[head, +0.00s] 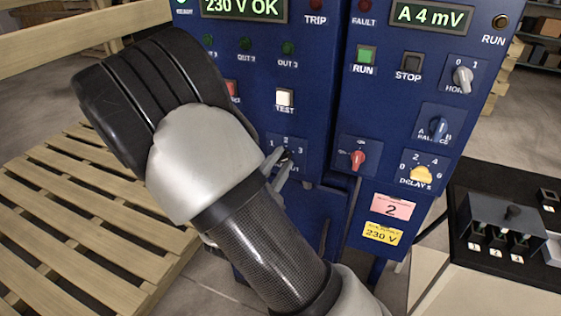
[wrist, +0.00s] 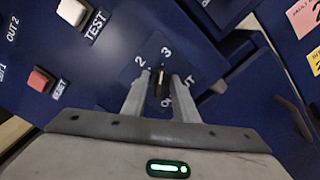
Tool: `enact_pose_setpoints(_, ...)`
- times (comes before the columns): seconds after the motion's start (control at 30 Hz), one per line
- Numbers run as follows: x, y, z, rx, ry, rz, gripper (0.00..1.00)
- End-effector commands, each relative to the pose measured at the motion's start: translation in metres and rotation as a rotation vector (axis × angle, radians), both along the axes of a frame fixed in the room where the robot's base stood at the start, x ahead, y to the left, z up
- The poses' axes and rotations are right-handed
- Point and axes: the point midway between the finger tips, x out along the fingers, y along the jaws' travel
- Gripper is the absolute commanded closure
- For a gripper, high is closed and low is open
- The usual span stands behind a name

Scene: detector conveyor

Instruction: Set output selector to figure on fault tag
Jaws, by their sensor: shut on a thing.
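The output selector (head: 286,156) is a small black knob on the left blue panel, with 1, 2 and 3 printed around it. In the wrist view the knob (wrist: 160,84) stands between my two fingers, its narrow end appearing to point up near the 3; the exact setting is hard to tell. My gripper (wrist: 163,86) is shut on the knob; it also shows in the head view (head: 284,164), coming from the lower left. The pink fault tag (head: 393,207) on the right panel reads 2. A pink tag corner (wrist: 305,20) shows in the wrist view.
A white TEST button (head: 285,97) sits above the selector, and a red button is partly hidden by my arm. A red knob (head: 357,159), blue knob (head: 438,128) and yellow knob (head: 421,175) are on the right panel. A wooden pallet (head: 85,220) lies at the left.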

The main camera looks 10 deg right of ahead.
Motion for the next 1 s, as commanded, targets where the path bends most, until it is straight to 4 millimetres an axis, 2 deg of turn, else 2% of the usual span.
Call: enact_pose_setpoints(1.0,0.0005,0.0020,0.0030,-0.676,0.494,0.001,0.96)
